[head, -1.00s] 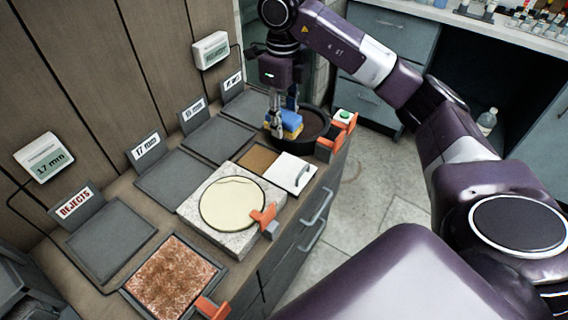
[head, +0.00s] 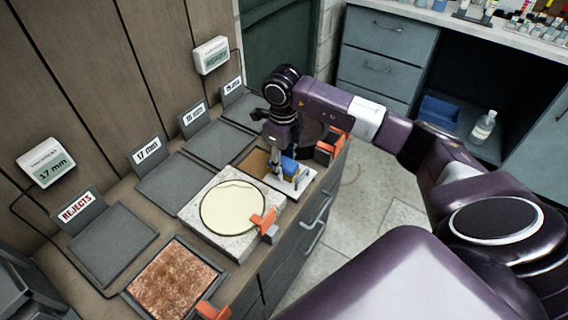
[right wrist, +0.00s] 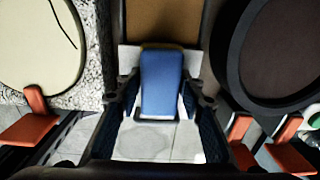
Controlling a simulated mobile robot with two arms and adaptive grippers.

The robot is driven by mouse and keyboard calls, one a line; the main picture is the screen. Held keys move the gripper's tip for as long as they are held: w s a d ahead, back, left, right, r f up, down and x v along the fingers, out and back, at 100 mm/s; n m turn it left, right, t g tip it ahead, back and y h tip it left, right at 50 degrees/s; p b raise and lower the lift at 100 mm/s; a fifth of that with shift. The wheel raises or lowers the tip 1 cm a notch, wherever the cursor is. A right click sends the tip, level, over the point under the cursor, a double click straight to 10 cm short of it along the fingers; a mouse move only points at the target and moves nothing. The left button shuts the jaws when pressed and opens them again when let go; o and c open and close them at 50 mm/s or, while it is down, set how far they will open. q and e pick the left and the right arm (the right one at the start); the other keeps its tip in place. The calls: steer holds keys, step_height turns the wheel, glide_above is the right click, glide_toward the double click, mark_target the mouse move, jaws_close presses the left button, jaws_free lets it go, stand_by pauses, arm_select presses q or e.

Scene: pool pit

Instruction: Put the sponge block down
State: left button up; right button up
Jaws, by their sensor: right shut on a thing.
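The sponge block (head: 291,167) is blue with a yellow layer. My right gripper (head: 284,172) points down and is shut on it, over the white plate (head: 303,183) at the counter's front. In the right wrist view the sponge's blue face (right wrist: 161,82) sits between the two fingers, with parts of the white plate showing beside it. I cannot tell whether the sponge touches the plate or is just above it. My left gripper is not in view.
A brown pad (head: 254,162) lies behind the white plate. A stone block with a cream disc (head: 234,207) stands to the left, with an orange clamp (head: 263,222). A dark round dish (head: 312,133) is to the right. Grey trays (head: 112,243) line the wall.

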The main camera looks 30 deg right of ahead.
mark_target(284, 163)
steer(key=shift+f, duration=0.15)
steer(key=o, duration=1.3)
steer(key=shift+r, duration=0.6)
step_height(284, 163, up, 11)
steer(key=shift+a+r+b, duration=0.1)
steer(key=shift+r+b, duration=0.05)
steer(key=shift+b, duration=0.65)
steer(key=shift+s, duration=0.1)
